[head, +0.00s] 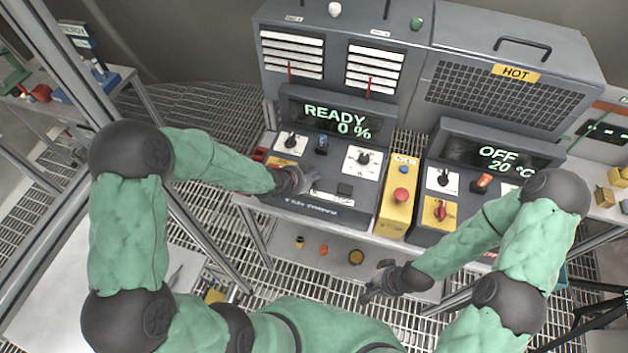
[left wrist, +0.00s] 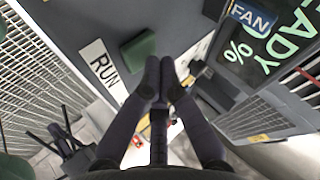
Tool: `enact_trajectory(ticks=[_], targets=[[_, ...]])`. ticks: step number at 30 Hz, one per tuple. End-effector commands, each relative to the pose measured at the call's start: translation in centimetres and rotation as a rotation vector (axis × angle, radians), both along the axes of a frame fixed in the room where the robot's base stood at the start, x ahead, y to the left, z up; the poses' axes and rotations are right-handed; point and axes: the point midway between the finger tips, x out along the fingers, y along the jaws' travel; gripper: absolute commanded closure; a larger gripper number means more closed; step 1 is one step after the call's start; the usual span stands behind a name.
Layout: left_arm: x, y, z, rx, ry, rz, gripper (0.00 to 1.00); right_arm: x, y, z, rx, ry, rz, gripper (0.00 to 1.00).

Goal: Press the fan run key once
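The fan run key is a green block (left wrist: 138,50) beside a white RUN label (left wrist: 100,65) on the grey panel in the left wrist view. The fan unit (head: 330,208) has a display (head: 335,118) reading READY 0 %. My left gripper (head: 314,182) is over the front of this panel and hides the green key in the head view. In the left wrist view its fingertips (left wrist: 160,76) are together and empty, close beside the key; contact cannot be told. My right gripper (head: 374,282) hangs low in front of the bench, fingers apart and empty.
A yellow box with a red button (head: 401,195) stands to the right. A heater unit (head: 505,165) reading OFF 20 °C is beyond it.

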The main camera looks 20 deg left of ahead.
Motion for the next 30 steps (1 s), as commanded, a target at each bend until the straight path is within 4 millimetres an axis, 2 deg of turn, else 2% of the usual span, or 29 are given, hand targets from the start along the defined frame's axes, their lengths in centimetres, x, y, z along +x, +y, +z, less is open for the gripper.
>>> enact_trajectory(ticks=[30], targets=[[-0.01, 0.00, -0.74, 0.000, 0.000, 0.000, 1.00, 0.01, -0.01, -0.88, 0.000, 0.000, 0.000, 1.00]])
